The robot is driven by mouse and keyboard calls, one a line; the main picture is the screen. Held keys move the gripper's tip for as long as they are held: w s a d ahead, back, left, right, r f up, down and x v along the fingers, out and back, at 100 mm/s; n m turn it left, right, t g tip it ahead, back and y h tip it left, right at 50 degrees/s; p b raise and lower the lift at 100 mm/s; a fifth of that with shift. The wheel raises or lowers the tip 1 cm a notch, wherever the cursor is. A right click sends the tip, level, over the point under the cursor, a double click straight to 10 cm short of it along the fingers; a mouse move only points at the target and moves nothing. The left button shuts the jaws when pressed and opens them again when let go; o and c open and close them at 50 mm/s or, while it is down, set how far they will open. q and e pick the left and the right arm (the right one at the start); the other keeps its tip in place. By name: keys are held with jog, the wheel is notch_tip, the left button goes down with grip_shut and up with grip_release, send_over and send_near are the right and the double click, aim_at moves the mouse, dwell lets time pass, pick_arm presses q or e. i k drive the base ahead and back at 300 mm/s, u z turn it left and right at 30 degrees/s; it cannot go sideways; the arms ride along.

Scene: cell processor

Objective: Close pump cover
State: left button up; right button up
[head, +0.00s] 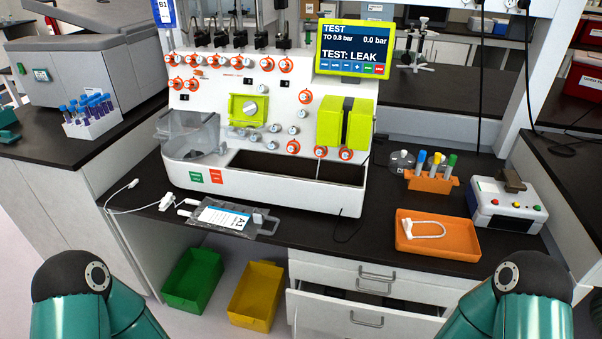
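The white cell processor (270,190) stands on the black bench, its front facing me. On its front is a lime-green square pump housing (236,108) with a round pale knob in it. To the right is a larger lime-green block (332,124) with a dark vertical gap between its two halves. Which lime-green part is the pump cover, and how far it stands open, I cannot tell for sure. Both my arms show only as teal and black links at the bottom corners. Neither gripper is in view, and nothing of mine touches the processor.
A screen (353,49) reads "TEST: LEAK". A clear curved chamber (190,137) sits at the processor's left. A labelled bag (226,217) lies in front. An orange tray (438,252), tube rack (431,181) and white device (507,207) stand right. A drawer (360,318) below is partly open.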

aim_at(235, 123)
jog(key=z, duration=0.8)
jog(key=k, duration=1.2)
jog(key=u, duration=0.9)
jog(key=i, duration=1)
jog(key=z, duration=0.05)
